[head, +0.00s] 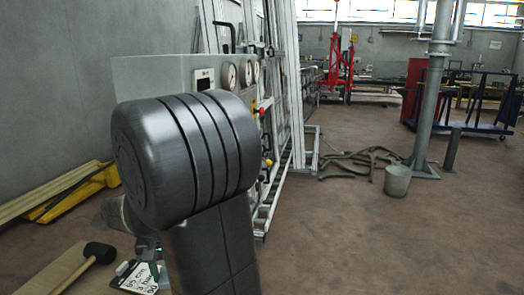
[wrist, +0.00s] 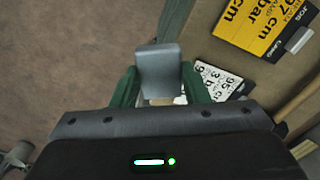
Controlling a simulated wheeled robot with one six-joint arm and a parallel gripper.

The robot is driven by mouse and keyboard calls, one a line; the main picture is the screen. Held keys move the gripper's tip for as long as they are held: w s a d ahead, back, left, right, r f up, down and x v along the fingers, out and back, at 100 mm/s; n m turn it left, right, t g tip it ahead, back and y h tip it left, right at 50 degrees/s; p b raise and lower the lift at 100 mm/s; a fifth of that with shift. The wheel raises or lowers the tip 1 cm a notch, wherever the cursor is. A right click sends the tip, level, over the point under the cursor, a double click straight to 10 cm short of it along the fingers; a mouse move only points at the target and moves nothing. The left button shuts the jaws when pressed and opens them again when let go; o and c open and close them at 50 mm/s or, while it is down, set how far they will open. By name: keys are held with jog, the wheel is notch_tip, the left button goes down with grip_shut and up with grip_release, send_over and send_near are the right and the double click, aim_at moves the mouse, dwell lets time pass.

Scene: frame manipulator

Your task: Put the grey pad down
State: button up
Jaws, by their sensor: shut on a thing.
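The grey pad (wrist: 158,72) is between the two green fingers of my gripper (wrist: 159,80) in the wrist view. The gripper is shut on it. The pad is close to the left edge of a tan work surface (wrist: 205,50), partly over a white card; I cannot tell whether it touches anything below. In the head view my dark arm hides most of the gripper, and I cannot make out the pad there.
A white printed card (wrist: 212,82) and a yellow card (wrist: 262,27) lie on the surface. A black-headed mallet (head: 99,252) lies there, its wooden handle (wrist: 298,97) at right. A gauge panel (head: 150,76) stands behind. Brown floor is open to the right.

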jog(key=w+d+f+m+p, duration=0.1)
jog(key=w+d+f, duration=0.6)
jog(key=d+f, duration=0.3)
jog(key=w+d+f+m+p, duration=0.1)
jog(key=w+d+f, duration=0.7)
jog(key=d, duration=0.5)
notch_tip(320, 180, down, 3)
jog(key=shift+r+m, duration=0.15)
jog(key=shift+m, duration=0.15)
jog(key=shift+d, duration=0.15)
